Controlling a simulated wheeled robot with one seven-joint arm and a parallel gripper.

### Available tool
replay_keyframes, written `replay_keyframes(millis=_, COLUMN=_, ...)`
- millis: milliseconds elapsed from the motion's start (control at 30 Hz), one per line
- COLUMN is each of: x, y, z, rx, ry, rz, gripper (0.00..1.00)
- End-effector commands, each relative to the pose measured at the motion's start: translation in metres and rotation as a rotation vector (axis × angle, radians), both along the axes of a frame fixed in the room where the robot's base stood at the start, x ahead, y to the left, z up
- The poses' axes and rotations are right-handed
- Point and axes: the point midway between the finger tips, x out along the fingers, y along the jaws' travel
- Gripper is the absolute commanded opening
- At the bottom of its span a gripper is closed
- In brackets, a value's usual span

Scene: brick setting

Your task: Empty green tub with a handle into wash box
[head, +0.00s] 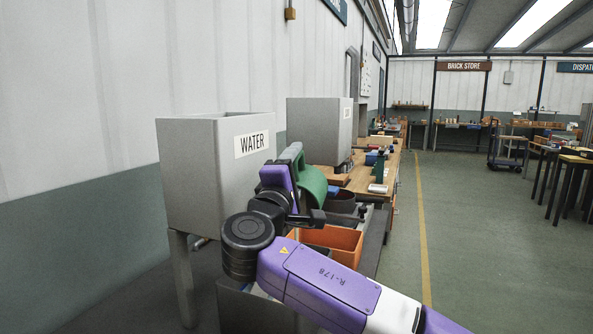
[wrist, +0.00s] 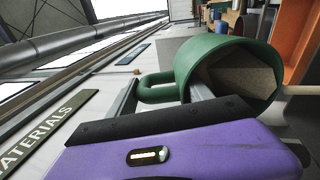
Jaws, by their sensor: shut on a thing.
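The green tub (head: 314,187) is held up in front of the grey box marked WATER (head: 200,175), tilted on its side. It also shows in the wrist view (wrist: 205,57), with its open mouth toward the right of the picture. A grey-beige surface shows inside it; I cannot tell whether it is contents. My gripper (wrist: 163,92) is shut on the tub's handle (wrist: 155,79), with a finger on either side. In the head view my wrist hides part of the tub. No box in view is labelled as the wash box.
An orange open box (head: 335,243) stands low, just beyond my arm. A second grey box (head: 318,130) stands farther back beside a cluttered wooden workbench (head: 392,170).

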Motion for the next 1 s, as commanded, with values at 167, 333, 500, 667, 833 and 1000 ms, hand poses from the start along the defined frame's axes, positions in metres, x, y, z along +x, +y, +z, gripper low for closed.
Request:
replay_keyframes(millis=167, x=-0.0002, y=-0.0012, z=-0.0001, rx=-0.004, ry=-0.016, rz=0.0, gripper=0.0)
replay_keyframes(millis=333, x=-0.0003, y=-0.0019, z=-0.0003, rx=-0.007, ry=-0.027, rz=0.0, gripper=0.0)
replay_keyframes(millis=500, x=-0.0006, y=-0.0026, z=-0.0002, rx=-0.01, ry=-0.04, rz=0.0, gripper=0.0)
replay_keyframes(millis=667, x=-0.001, y=-0.0032, z=-0.0003, rx=-0.014, ry=-0.052, rz=0.001, gripper=0.0)
replay_keyframes(millis=833, x=-0.0013, y=-0.004, z=-0.0006, rx=-0.016, ry=-0.063, rz=0.001, gripper=0.0)
replay_keyframes(millis=1000, x=-0.0018, y=-0.0048, z=-0.0005, rx=-0.02, ry=-0.077, rz=0.0, gripper=0.0)
